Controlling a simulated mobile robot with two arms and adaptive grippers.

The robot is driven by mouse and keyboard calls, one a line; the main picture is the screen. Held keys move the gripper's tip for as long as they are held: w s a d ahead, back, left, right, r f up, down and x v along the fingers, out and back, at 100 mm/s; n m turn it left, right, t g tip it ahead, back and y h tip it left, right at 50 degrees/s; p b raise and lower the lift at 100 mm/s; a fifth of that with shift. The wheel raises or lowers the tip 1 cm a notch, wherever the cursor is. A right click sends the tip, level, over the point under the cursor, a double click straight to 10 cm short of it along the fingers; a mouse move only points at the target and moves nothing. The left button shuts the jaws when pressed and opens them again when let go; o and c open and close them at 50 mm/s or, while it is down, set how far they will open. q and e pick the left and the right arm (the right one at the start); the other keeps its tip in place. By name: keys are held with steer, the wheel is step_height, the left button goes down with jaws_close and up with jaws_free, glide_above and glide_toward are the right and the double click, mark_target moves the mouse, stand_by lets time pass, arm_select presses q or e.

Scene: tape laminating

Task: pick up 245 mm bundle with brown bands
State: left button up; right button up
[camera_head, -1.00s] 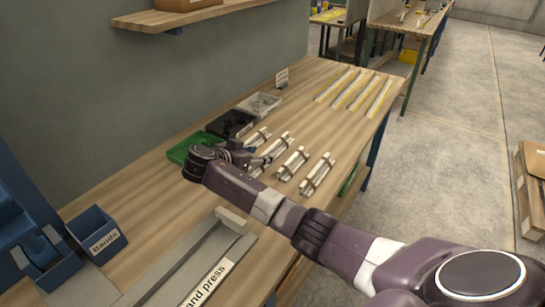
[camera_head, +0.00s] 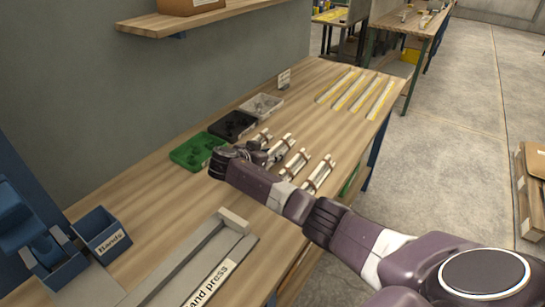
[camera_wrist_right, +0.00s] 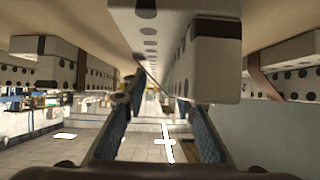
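Several pale bundles with brown bands lie side by side on the workbench; the longest-looking one (camera_head: 318,174) is at the right end of the row, with another (camera_head: 295,165) to its left. Their lengths cannot be read. My right gripper (camera_head: 262,157) is low at the left part of the row and partly hides a bundle there. In the right wrist view, which looks inverted, my right gripper (camera_wrist_right: 160,115) has its blue-padded fingers apart. A perforated white bundle (camera_wrist_right: 215,65) shows just above them, with no clear contact. My left gripper is out of view.
Green (camera_head: 197,150), black (camera_head: 232,125) and grey (camera_head: 262,106) trays stand behind the row. Yellow-edged strips (camera_head: 357,92) lie farther right. A Bands bin (camera_head: 100,235) and hand press (camera_head: 190,265) are nearer left. The bench (camera_head: 150,200) has free room between.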

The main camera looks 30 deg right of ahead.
jaws_close()
steer(key=shift+w+r, duration=0.1)
steer(key=shift+r, duration=0.05)
